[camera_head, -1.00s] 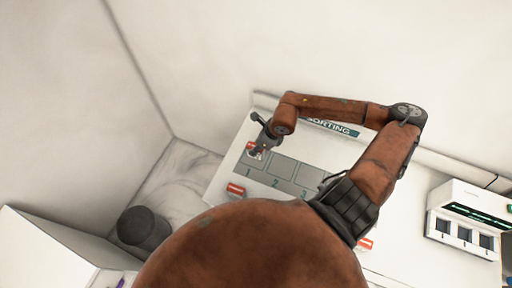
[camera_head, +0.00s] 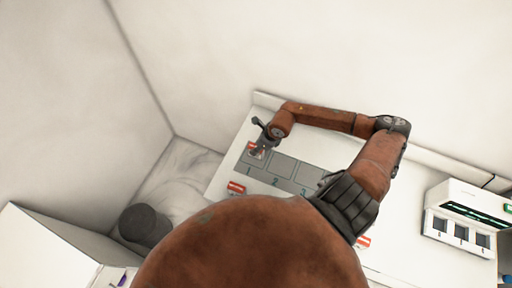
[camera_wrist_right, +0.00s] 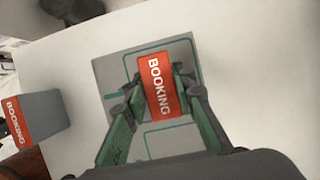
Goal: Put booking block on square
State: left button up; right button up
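The booking block (camera_wrist_right: 160,88), with a red-orange face and white lettering, sits between the fingers of my right gripper (camera_wrist_right: 158,82) in the right wrist view. The fingertips lie against its two sides. In the head view the block (camera_head: 254,151) is small, at square 1 of the grey square panel (camera_head: 284,167), with my right gripper (camera_head: 264,139) over it. The panel also shows under the block in the wrist view (camera_wrist_right: 110,72). I cannot tell whether the block rests on the square or hangs just above it. My left gripper is not in view.
Another booking block (camera_wrist_right: 32,118) stands left of the panel; red-faced blocks also show in the head view near the panel's front (camera_head: 236,188) and farther right (camera_head: 363,242). A white device (camera_head: 466,222) stands on the right of the white table (camera_head: 400,215). Walls close the back.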

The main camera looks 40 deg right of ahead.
jog(key=o, duration=0.5)
jog(key=shift+c, duration=0.2)
jog(key=shift+r, duration=0.15)
jog(key=shift+s+d+r, duration=0.15)
jog(key=shift+r, duration=0.2)
jog(key=b+v, duration=0.1)
jog(key=v, duration=1)
